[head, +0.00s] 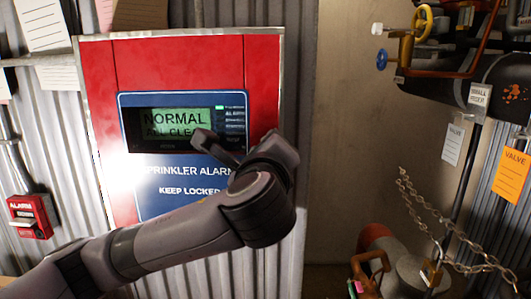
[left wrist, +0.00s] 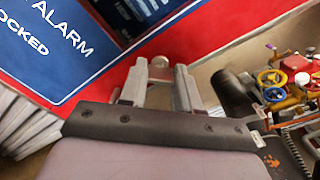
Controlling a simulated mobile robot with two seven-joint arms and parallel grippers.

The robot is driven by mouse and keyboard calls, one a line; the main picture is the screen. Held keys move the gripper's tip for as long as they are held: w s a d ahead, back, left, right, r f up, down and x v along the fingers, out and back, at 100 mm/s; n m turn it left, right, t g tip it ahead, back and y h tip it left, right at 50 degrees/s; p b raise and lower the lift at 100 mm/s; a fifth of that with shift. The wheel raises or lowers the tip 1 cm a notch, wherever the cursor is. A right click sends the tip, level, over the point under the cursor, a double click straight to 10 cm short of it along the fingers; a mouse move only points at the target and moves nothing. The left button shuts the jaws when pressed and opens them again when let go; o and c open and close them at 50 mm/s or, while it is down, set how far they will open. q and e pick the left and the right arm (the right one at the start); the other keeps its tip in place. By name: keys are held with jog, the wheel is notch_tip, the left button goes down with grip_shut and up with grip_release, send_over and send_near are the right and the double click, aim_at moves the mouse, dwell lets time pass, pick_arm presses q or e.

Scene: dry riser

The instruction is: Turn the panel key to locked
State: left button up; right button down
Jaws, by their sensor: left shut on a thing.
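The red alarm panel (head: 262,80) hangs on the corrugated wall in the head view. Its blue face (head: 160,205) reads "SPRINKLER ALARM" and "KEEP LOCKED", and its green display (head: 175,122) reads "NORMAL ALL CLEAR". My left gripper (head: 222,148) is in front of the panel's right part. In the left wrist view, its two grey fingers (left wrist: 160,80) stand around a small round metal piece (left wrist: 160,62), which looks like the panel key at its lock. The fingers are shut on it. The key is hidden in the head view, and I cannot read its position. My right gripper is not in view.
A red alarm box (head: 30,215) is on the wall at left. Pipes with a yellow handwheel (head: 423,23), tags such as an orange one (head: 511,174), and a chain (head: 470,268) stand at right. Bare wall (head: 350,130) lies between the panel and pipes.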

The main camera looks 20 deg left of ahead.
pick_arm(q)
jog(key=n+b, duration=0.1)
jog(key=n, duration=0.7)
jog(key=shift+n, duration=0.4)
dwell(0.4)
jog(key=o, duration=1.1)
jog(key=shift+c, duration=0.2)
jog(key=v, duration=0.7)
jog(key=shift+b, duration=0.35)
jog(key=shift+s, duration=0.1)
